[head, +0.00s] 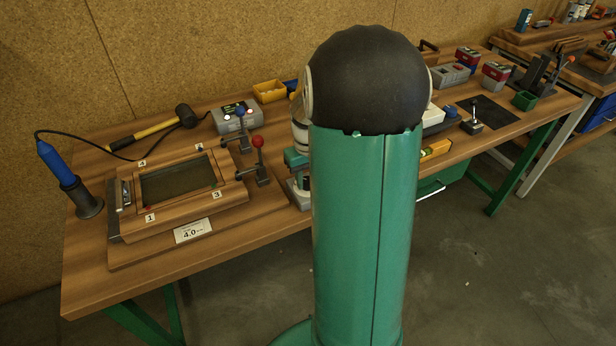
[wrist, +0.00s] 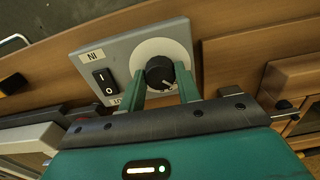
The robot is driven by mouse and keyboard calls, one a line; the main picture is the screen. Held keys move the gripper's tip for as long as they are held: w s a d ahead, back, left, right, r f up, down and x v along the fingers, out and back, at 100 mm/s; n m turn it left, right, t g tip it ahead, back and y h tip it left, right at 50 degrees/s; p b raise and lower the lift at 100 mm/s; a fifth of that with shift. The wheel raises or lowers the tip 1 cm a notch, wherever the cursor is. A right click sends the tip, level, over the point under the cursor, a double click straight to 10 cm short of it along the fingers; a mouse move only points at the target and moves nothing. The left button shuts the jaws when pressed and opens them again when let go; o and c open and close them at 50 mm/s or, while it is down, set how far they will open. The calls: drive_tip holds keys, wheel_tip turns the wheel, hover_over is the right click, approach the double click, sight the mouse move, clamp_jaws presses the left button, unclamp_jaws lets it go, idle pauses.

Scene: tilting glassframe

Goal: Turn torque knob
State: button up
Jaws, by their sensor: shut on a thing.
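The torque knob (wrist: 160,72) is a round black dial with a white pointer mark, on a pale round plate on a grey panel (wrist: 125,58). It shows in the wrist view at the upper middle. My gripper (wrist: 163,84) has one green finger on each side of the knob and is shut on it. Where the fingers touch the knob is partly hidden. A black rocker switch (wrist: 104,84) marked I and O sits left of the knob, under a white label. In the head view, my green arm hides the gripper, and I cannot make out the knob.
The wooden bench (head: 90,280) holds a tilted glass frame (head: 178,186) with numbered corners, and a card (head: 192,230) reading 4.0. A blue screwdriver (head: 55,163) stands in a holder, its cable running behind. A mallet (head: 160,127) and red-knobbed clamp (head: 258,160) are nearby.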

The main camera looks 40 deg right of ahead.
drive_tip(key=m, duration=0.4)
drive_tip(key=shift+w+m, duration=0.1)
drive_tip(key=shift+m, duration=0.2)
drive_tip(key=m, duration=0.4)
drive_tip(key=shift+m, duration=0.3)
drive_tip(key=m, duration=0.4)
drive_tip(key=shift+m, duration=2.2)
drive_tip(key=o, duration=1)
